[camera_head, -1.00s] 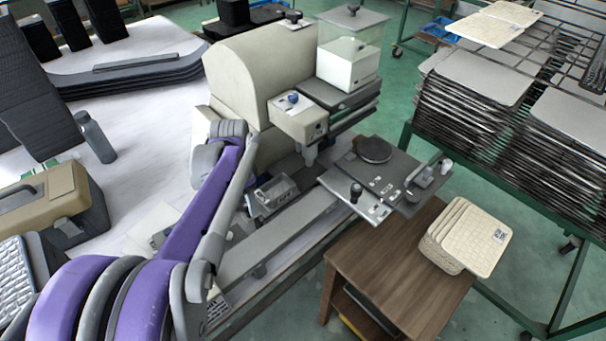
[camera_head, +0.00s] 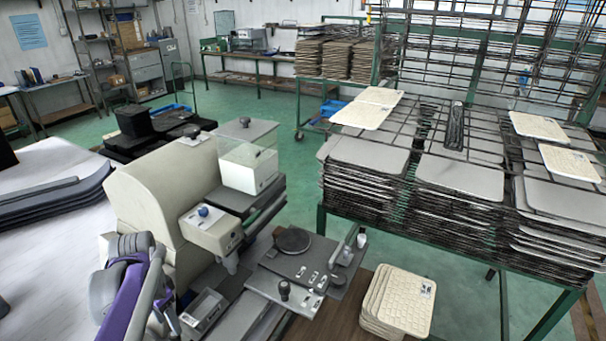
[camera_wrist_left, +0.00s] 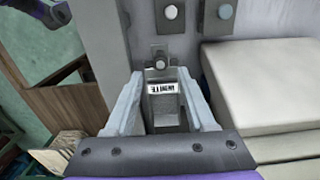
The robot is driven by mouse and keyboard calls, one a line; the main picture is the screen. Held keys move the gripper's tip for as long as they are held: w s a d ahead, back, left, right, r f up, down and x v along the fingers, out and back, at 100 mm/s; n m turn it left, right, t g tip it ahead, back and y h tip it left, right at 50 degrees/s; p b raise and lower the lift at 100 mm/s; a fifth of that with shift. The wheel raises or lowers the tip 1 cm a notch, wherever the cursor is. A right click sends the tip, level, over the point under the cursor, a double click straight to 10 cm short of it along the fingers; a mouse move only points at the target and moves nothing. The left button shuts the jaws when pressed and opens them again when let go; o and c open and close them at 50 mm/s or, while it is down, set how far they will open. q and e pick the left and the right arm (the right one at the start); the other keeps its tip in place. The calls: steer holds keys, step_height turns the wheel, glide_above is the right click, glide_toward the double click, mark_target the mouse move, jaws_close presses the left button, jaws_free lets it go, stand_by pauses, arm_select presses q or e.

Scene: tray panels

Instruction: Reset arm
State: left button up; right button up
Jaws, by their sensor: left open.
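My left arm comes in at the lower left of the head view, purple and grey, beside the beige machine (camera_head: 160,195). Its fingertips are not clear there. In the left wrist view my left gripper (camera_wrist_left: 160,108) is open, with two pale grey fingers spread apart. A grey metal part with a small white label (camera_wrist_left: 163,88) shows between and beyond the fingers; I cannot tell whether they touch it. My right gripper is not in view. A stack of cream panels (camera_head: 405,300) lies on the brown wooden table (camera_head: 350,328).
A green-framed rack (camera_head: 320,218) stands at the right, with stacked wire shelves and grey panels. Cream panels lie on top, at its left (camera_head: 365,112) and right (camera_head: 538,126). The machine's platform (camera_head: 300,270) juts out beside the stack. Green floor (camera_head: 290,145) is open behind.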

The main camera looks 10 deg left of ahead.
arm_select(q)
steer(key=d, duration=0.3)
steer(key=s+d+t, duration=0.1)
steer(key=d, duration=0.3)
steer(key=d+n+t, duration=0.1)
steer(key=d, duration=0.3)
steer(key=shift+s+f+y, duration=0.15)
steer(key=shift+s+y, duration=0.2)
steer(key=shift+y, duration=0.05)
steer(key=s+d+f+n+t, duration=0.2)
steer(key=s+d, duration=0.3)
steer(key=d, duration=0.5)
steer(key=shift+d+f+t+h, duration=0.15)
steer(key=shift+f+t+h, duration=0.3)
steer(key=shift+t, duration=0.35)
